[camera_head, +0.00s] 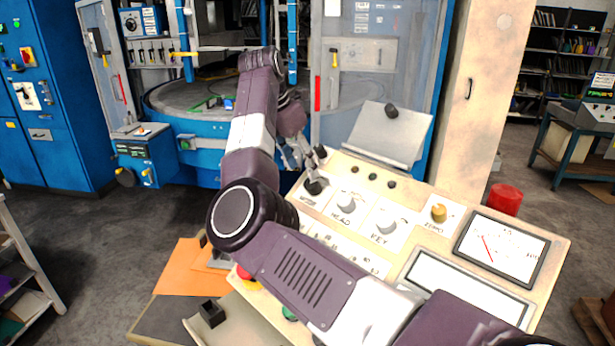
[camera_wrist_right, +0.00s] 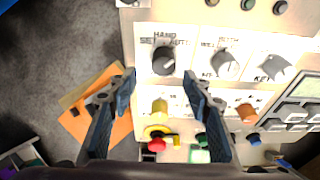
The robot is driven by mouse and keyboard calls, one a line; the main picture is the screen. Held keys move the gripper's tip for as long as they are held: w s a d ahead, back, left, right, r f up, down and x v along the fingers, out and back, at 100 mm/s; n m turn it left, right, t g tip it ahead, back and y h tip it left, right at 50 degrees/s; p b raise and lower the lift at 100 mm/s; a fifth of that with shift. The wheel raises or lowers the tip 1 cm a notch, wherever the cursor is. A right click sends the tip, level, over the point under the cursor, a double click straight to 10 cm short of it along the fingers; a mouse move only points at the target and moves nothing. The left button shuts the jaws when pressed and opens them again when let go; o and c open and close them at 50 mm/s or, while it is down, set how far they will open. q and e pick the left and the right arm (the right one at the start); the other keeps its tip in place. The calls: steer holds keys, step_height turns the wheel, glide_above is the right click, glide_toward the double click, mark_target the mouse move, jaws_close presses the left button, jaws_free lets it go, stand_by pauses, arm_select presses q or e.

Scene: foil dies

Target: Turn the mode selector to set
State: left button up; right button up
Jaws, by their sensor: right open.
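The mode selector is a black round knob (camera_wrist_right: 164,61) on a white plate, with SET printed at its left, HAND above and AUTO at its right. In the head view the knob (camera_head: 316,186) is at the upper left of the cream console (camera_head: 455,190). I cannot tell for certain which mark it points at. My right gripper (camera_head: 304,158) is open just above the knob. In the right wrist view its two fingers (camera_wrist_right: 158,84) are spread apart, with the knob between and beyond their tips; no contact shows. My left gripper is not in view.
Grey knobs marked HEAD (camera_head: 347,202) and KEY (camera_head: 385,228) sit right of the selector. A yellow knob (camera_head: 439,212), a meter (camera_head: 502,249) and a red cylinder (camera_head: 505,199) are further right. A red button (camera_wrist_right: 156,144) on yellow lies below the selector. My right arm crosses over the console.

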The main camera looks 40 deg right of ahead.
mark_target(309, 183)
steer(key=f, duration=0.1)
steer(key=f+p, duration=0.1)
steer(key=s+d+f, duration=0.1)
steer(key=x, duration=0.1)
steer(key=p+x, duration=0.1)
steer(key=x, duration=0.2)
steer(key=shift+w+d+r, duration=0.1)
steer(key=shift+w, duration=0.15)
steer(key=c, duration=1.1)
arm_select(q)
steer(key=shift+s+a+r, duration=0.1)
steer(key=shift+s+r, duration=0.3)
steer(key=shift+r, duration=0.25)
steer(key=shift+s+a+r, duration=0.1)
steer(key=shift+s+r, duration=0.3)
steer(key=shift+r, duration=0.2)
